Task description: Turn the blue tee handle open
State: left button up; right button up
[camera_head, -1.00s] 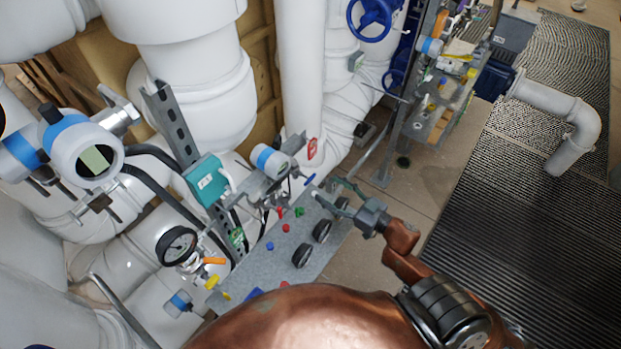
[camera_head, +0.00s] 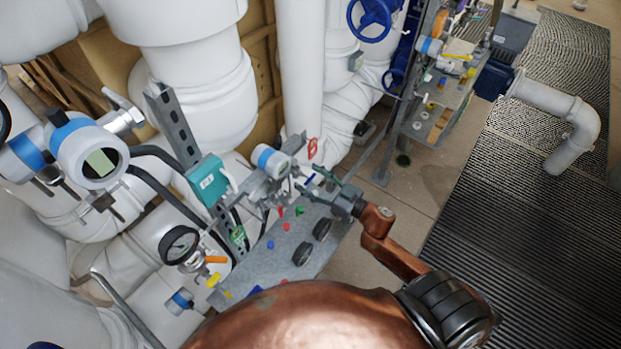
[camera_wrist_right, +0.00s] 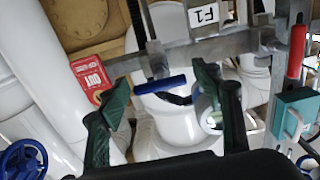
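The blue tee handle (camera_wrist_right: 160,84) is a short blue bar on a grey stem, lying nearly level in the right wrist view. It is small in the head view (camera_head: 311,181), partly crowded by my fingers. My right gripper (camera_head: 314,183) is open, its green fingertips close around the handle's place. In the right wrist view my right gripper (camera_wrist_right: 162,97) has one finger on either side of the handle, with visible gaps, so it is not gripped. Contact cannot be seen. My left gripper is not in view.
A grey panel (camera_head: 262,270) with small coloured knobs and black discs lies below the right gripper. A red tag (camera_wrist_right: 90,77), a teal box (camera_wrist_right: 292,112) and a red handle (camera_wrist_right: 297,50) are nearby. White pipes stand behind.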

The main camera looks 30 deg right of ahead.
jog(key=c, duration=1.1)
jog(key=shift+c, duration=0.2)
jog(key=shift+n, duration=0.3)
jog(key=n, duration=0.3)
jog(key=shift+p, duration=0.4)
jog(key=n, duration=0.4)
jog(key=n+b, duration=0.1)
jog(key=n, duration=0.4)
jog(key=shift+f, duration=0.1)
jog(key=shift+n+b, duration=0.8)
jog(key=shift+n, duration=1.9)
jog(key=o, duration=1.2)
jog(key=shift+c, duration=0.2)
